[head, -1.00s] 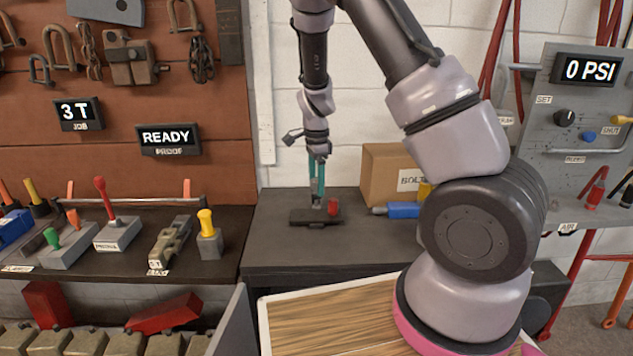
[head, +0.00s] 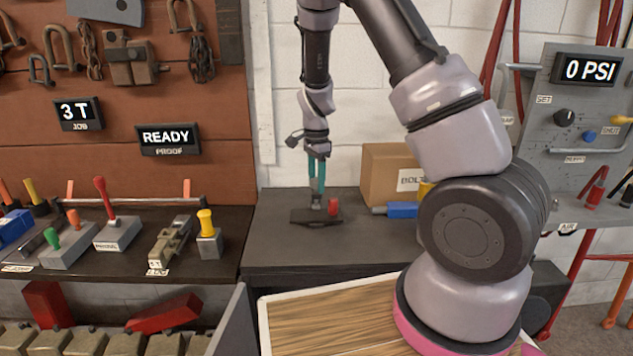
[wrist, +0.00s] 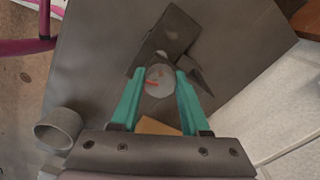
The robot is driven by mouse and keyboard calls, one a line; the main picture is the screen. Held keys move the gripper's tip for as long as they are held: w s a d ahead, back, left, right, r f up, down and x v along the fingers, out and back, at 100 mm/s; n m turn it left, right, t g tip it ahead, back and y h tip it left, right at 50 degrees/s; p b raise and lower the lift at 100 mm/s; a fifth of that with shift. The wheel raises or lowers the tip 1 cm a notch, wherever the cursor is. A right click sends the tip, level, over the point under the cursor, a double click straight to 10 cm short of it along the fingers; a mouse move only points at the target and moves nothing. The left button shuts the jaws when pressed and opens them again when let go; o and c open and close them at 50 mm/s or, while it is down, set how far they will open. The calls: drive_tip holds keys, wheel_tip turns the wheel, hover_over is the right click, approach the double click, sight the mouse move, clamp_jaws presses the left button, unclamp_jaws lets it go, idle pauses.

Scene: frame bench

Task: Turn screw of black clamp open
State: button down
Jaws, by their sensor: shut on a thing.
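The black clamp (head: 300,216) lies on the dark bench top in the head view. In the wrist view its dark body (wrist: 172,34) extends up from between my fingers. My gripper (head: 316,192) points down over it with teal fingers. In the wrist view the fingers of my gripper (wrist: 160,76) are shut on a round grey screw head (wrist: 159,82) with a red mark, one finger on each side. The clamp's jaw opening is too small to make out.
A red piece (head: 333,206) is beside the clamp. A cardboard box (head: 388,170) and a blue-handled tool (head: 402,210) are to the right. A tool shelf (head: 130,262) is at left. The bench front (head: 300,250) is clear.

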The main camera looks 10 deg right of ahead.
drive_tip(key=n, duration=0.5)
drive_tip(key=shift+n, duration=0.3)
drive_tip(key=n, duration=1.3)
drive_tip(key=shift+n, duration=0.3)
drive_tip(key=n, duration=1.3)
drive_tip(key=shift+n, duration=0.3)
drive_tip(key=shift+a, duration=0.1)
